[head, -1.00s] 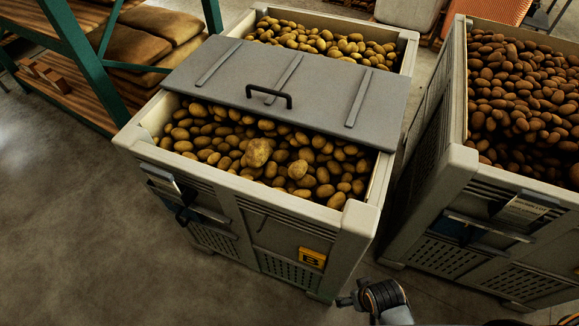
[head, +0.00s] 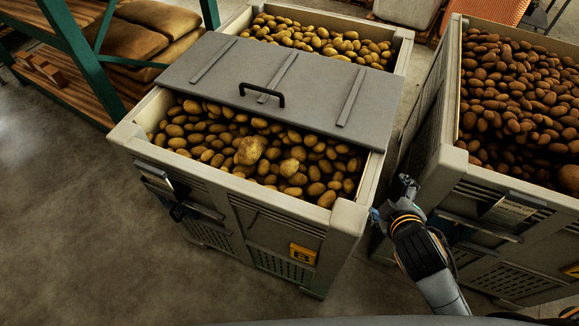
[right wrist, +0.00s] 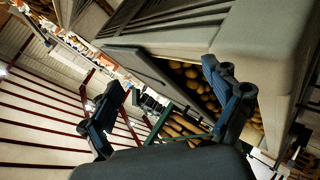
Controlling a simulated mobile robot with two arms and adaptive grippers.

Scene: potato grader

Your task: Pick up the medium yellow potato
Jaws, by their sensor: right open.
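Two paler yellow potatoes lie on top of the brown ones in the front bin (head: 252,197), in the head view. The medium yellow potato (head: 289,167) lies right of and slightly nearer than the larger yellow potato (head: 250,150). My right gripper (head: 391,199) is open and empty, beside the right front corner of this bin and apart from the potatoes. Its spread fingers also show in the right wrist view (right wrist: 168,108), with a bin wall and some potatoes beyond; I cannot pick out the medium one there. My left gripper is not in view.
A grey lid (head: 290,85) with a black handle covers the middle of the front bin. A second bin (head: 445,150) of reddish potatoes stands at the right, leaving a narrow gap. A rack (head: 75,50) with sacks stands at the left.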

